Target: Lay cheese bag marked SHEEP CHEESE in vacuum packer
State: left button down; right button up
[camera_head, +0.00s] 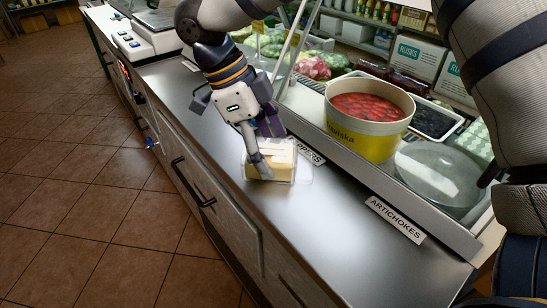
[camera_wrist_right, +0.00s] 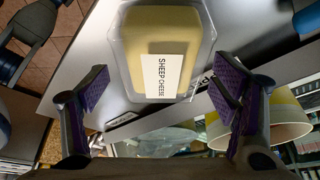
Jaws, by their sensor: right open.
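The cheese bag (camera_head: 284,161) is a clear pack with a pale yellow block, lying on the steel counter near its front edge. In the right wrist view the bag (camera_wrist_right: 135,50) shows a white label reading SHEEP CHEESE. My right gripper (camera_head: 266,150) is over the bag in the head view, its fingers apart. In the right wrist view the open gripper (camera_wrist_right: 165,90) has nothing between its pads, and the bag lies beyond them. I cannot make out a vacuum packer for certain. My left gripper does not show clearly in either view.
A white machine (camera_head: 140,42) stands on the counter at the far left. A yellow-and-white tub (camera_head: 365,136) of red food stands behind the glass, with an ARTICHOKES sign (camera_head: 395,218) in front. The counter (camera_head: 330,235) is clear right of the bag.

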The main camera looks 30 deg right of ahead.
jog(key=shift+x, duration=0.95)
jog(key=shift+d+f, duration=0.1)
jog(key=shift+f, duration=0.1)
jog(key=c, duration=1.6)
